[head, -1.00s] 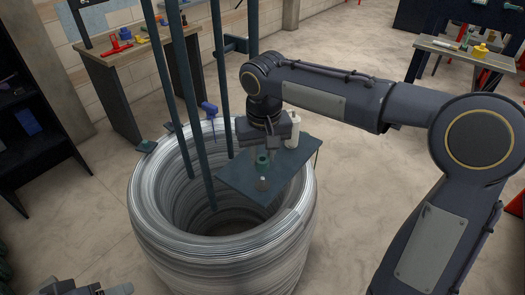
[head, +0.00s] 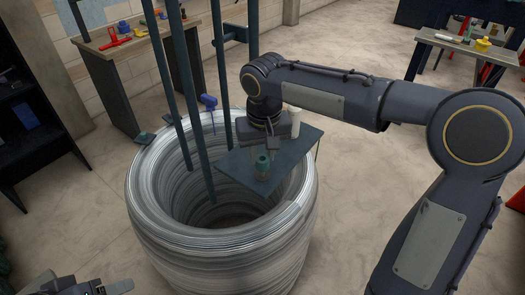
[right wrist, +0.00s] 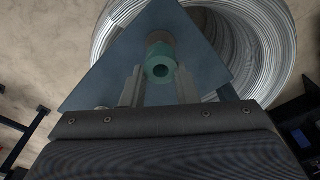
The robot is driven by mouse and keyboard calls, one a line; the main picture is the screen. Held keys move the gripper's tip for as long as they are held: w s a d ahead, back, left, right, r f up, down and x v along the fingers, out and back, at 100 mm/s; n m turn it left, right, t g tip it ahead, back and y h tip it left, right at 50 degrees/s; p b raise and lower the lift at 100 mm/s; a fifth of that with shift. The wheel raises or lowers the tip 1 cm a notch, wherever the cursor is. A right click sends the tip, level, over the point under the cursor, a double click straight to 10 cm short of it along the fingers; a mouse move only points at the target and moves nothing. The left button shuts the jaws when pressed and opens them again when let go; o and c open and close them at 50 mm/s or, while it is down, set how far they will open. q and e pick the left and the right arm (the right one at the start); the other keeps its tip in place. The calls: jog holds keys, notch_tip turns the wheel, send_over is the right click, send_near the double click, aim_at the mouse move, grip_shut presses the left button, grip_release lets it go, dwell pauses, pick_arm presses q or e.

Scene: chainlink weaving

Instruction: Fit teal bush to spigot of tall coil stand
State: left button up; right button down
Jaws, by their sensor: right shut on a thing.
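The teal bush (head: 262,162) is a short ring held in my right gripper (head: 265,152) above the dark triangular plate (head: 240,182) of the coil stand. It also shows in the right wrist view (right wrist: 160,66), with its hole facing the camera and a finger on each side. The grey-brown spigot (right wrist: 160,46) shows just behind the bush in the wrist view. In the head view the bush lines up with the spigot and mostly hides it; I cannot tell whether they touch. My left gripper (head: 95,288) shows only partly at the bottom left edge; its jaws are unclear.
A large coil of grey wire (head: 150,215) surrounds the stand's tall posts (head: 222,85). A white bottle (head: 295,122) stands on the plate close to my right gripper. A blue tool (head: 209,104) is at the coil's back rim. A workbench (head: 135,45) stands behind.

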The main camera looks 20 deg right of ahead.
jog(key=shift+f+b, duration=0.95)
jog(key=shift+f, duration=0.5)
jog(key=shift+f, duration=0.15)
jog(key=c, duration=1.1)
grip_release()
jog(key=shift+o, duration=0.2)
jog(key=r, duration=0.7)
jog(key=shift+s+r, duration=0.2)
jog(key=shift+s, duration=0.1)
jog(key=shift+r, duration=0.25)
